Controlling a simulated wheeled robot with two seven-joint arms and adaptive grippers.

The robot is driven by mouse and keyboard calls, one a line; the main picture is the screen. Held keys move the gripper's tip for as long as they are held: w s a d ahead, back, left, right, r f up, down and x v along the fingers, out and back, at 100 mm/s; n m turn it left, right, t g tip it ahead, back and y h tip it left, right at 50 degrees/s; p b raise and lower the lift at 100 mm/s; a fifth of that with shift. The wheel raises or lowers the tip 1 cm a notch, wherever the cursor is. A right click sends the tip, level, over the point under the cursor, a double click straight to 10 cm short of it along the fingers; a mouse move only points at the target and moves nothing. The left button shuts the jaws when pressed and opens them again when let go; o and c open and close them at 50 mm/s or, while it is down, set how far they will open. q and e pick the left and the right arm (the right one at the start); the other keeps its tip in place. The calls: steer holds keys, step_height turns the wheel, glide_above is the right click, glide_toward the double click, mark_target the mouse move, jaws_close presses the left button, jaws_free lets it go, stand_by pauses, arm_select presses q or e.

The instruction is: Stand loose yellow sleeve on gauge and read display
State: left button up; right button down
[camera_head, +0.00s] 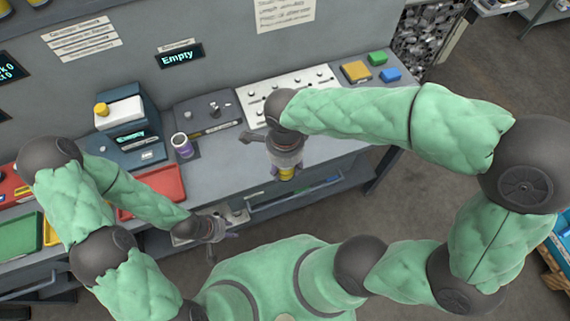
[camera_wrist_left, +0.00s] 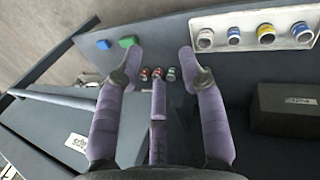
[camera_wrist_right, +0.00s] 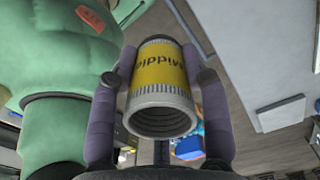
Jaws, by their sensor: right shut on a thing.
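My right gripper (camera_wrist_right: 162,95) is shut on the yellow sleeve (camera_wrist_right: 160,68), a hollow cylinder with a yellow band, upside-down lettering and ridged metal ends. Its open end faces the wrist camera. In the head view the sleeve (camera_head: 287,173) hangs below the right gripper (camera_head: 286,160), near the bench's front edge. A dark blue device, probably the gauge (camera_head: 145,153), stands left on the bench; its display (camera_head: 131,137) reads "Empty". My left gripper (camera_wrist_left: 163,65) is open and empty, low at the bench front.
A purple-sided cup (camera_head: 181,147) stands right of the blue device. A dark fixture (camera_head: 205,115) and a white panel with knobs (camera_head: 290,93) are behind. Red and green trays lie left. Another wall display (camera_head: 177,57) reads "Empty".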

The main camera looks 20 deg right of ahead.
step_height(320, 180, up, 4)
steer(key=p, duration=0.3)
steer(key=shift+r, duration=0.15)
stand_by(0.4)
